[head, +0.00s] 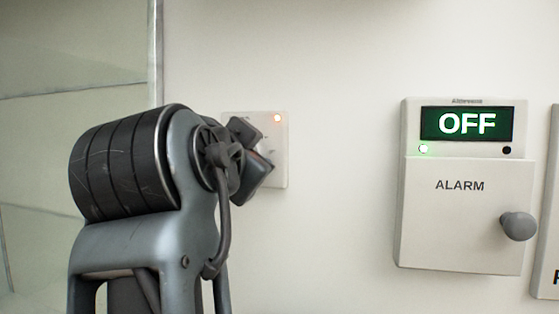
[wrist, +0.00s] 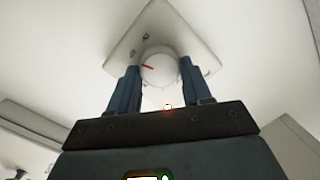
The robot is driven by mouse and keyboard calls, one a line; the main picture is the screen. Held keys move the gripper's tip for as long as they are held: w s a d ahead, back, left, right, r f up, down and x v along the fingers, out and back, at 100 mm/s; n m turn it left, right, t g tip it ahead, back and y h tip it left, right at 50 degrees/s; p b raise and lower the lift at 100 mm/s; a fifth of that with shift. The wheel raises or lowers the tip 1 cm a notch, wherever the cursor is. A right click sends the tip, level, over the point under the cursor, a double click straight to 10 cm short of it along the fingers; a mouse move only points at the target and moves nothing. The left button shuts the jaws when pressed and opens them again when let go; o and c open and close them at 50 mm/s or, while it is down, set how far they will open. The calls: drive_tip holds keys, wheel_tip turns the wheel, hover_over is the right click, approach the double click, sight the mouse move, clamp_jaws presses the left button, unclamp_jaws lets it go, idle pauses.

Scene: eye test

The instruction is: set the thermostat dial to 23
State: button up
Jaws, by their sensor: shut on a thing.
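The thermostat is a pale square plate (head: 281,160) on the wall, with a small lit orange light at its upper right in the head view. Its round white dial (wrist: 160,68) with a red pointer mark shows in the wrist view; the mark points to the left and slightly up in that picture. My gripper (wrist: 159,74) has one finger on each side of the dial and is shut on it. In the head view my gripper (head: 250,162) hides the dial. The numbers on the plate are too small to read, so I cannot tell the setting.
A white alarm box (head: 455,225) hangs to the right, with a green OFF display (head: 467,123), a lit green light and a protruding grey knob (head: 518,226). Another panel (head: 549,240) is cut off at the right edge. Bare wall lies between thermostat and alarm box.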

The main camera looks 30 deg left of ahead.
drive_tip(key=shift+f, duration=0.1)
idle(0.3)
drive_tip(key=o, duration=1.1)
drive_tip(key=shift+c, duration=0.2)
drive_tip(key=v, duration=0.7)
drive_tip(key=shift+s+d, duration=0.15)
drive_tip(key=shift+s, duration=0.2)
drive_tip(key=shift+s, duration=0.1)
